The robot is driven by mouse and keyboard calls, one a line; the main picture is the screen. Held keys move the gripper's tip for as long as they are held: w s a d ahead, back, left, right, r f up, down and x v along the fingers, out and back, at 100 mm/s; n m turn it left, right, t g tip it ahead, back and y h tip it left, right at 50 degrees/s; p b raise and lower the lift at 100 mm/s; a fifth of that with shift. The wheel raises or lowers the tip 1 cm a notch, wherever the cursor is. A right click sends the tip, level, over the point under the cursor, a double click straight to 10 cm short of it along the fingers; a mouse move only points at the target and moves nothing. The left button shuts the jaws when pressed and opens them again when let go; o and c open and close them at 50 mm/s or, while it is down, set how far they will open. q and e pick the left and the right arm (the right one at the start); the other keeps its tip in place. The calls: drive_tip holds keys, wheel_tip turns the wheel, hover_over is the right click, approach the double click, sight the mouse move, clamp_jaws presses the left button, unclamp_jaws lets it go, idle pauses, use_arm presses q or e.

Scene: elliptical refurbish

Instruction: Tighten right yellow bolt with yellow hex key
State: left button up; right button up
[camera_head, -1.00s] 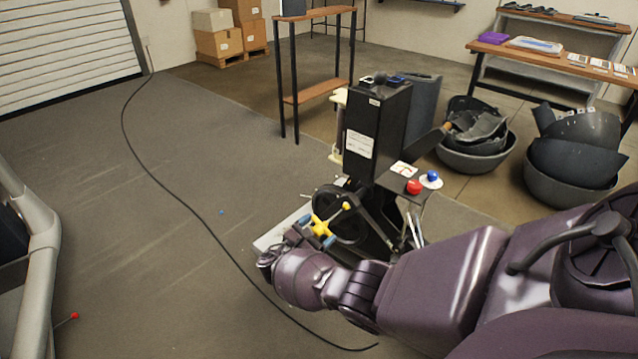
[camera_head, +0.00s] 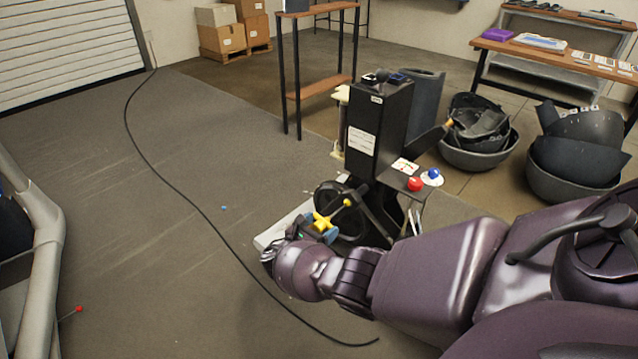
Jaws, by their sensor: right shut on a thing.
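The black elliptical machine (camera_head: 378,130) stands on the floor, with a dark round wheel low on its left side. My right gripper (camera_head: 299,236) reaches in from the right and sits low beside the wheel, seen mostly from behind. It is shut on a yellow piece (camera_head: 320,222), apparently the yellow hex key. Its fingers and the key's tip are largely hidden. A small yellow knob-like end (camera_head: 347,202) shows just right of the key, by the wheel. I cannot tell which yellow part is the right bolt, or whether the key touches it. My left gripper is out of view.
A small shelf on the machine carries a red button (camera_head: 415,184) and a blue button (camera_head: 433,174). A black cable (camera_head: 195,208) runs across the floor. Grey bins (camera_head: 478,150) of dark parts stand right.

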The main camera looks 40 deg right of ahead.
drive_tip(key=shift+w+d, duration=0.1)
drive_tip(key=shift+d, duration=0.45)
idle(2.0)
idle(0.4)
